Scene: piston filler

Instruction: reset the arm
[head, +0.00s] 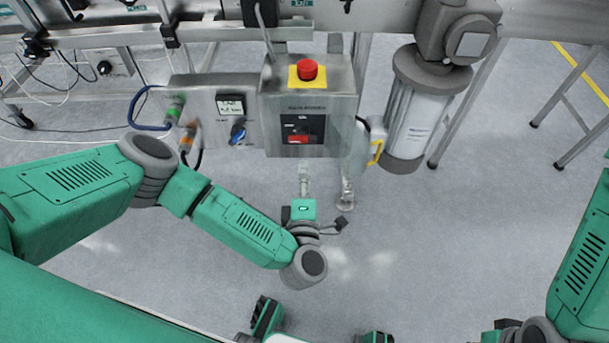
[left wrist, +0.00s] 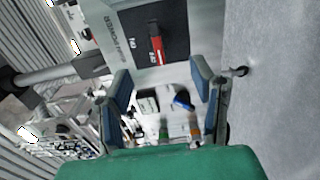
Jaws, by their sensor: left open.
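My left arm reaches in from the left, and its gripper (head: 304,183) is below the front of the steel control box (head: 277,109), apart from it in the picture. In the left wrist view my left gripper (left wrist: 161,90) has its two blue-grey fingers wide apart with nothing between them. Beyond the fingers is the box's dark panel with a red switch handle (left wrist: 156,42); the handle also shows in the head view (head: 298,139).
A red emergency button on a yellow plate (head: 307,71) tops the box. A side box with a blue knob (head: 238,131) and plugged cables stands left. A grey motor with a pale cylinder (head: 416,110) is right. The floor (head: 450,230) at right of centre is clear.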

